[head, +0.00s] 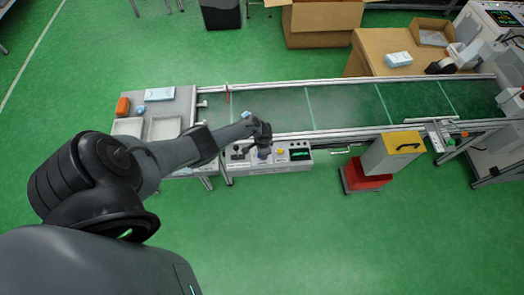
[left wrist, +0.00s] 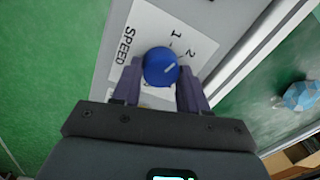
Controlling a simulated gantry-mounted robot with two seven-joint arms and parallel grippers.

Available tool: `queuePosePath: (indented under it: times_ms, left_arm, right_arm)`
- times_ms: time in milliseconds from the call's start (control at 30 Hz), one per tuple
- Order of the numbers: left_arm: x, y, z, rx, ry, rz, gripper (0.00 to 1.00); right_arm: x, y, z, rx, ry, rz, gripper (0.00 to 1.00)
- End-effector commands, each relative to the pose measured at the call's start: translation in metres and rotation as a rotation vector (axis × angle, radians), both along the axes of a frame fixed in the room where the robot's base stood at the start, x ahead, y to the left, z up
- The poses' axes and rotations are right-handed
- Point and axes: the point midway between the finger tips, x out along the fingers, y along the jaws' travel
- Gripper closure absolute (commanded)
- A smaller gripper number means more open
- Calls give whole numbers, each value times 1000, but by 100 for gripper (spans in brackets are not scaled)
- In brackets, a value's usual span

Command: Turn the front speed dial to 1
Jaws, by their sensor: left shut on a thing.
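The blue speed dial (left wrist: 155,66) sits on a white label (left wrist: 140,40) marked SPEED, 1 and 2 in the left wrist view. Its white pointer line slants up and right, roughly toward the 2. My left gripper (left wrist: 160,80) is shut on the dial, with one purple finger on each side of it. In the head view my left gripper (head: 263,147) is over the control panel (head: 298,163) on the conveyor's front edge and mostly hides the dial. My right gripper is not in view.
The green conveyor belt (head: 345,104) runs behind the panel, with a pale blue item (left wrist: 300,95) on it. A yellow knob (head: 281,152) and a dark display (head: 300,154) are to the right on the panel.

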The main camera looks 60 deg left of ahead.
Motion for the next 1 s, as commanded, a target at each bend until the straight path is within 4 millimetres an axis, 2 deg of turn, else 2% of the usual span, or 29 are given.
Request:
queuePosePath:
  times_ms: [400, 1000]
  left_arm:
    - [1, 0, 1, -1, -1, 255, 87]
    - [1, 1, 0, 0, -1, 316, 87]
  right_arm:
    - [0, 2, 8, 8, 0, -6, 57]
    - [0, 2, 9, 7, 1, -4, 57]
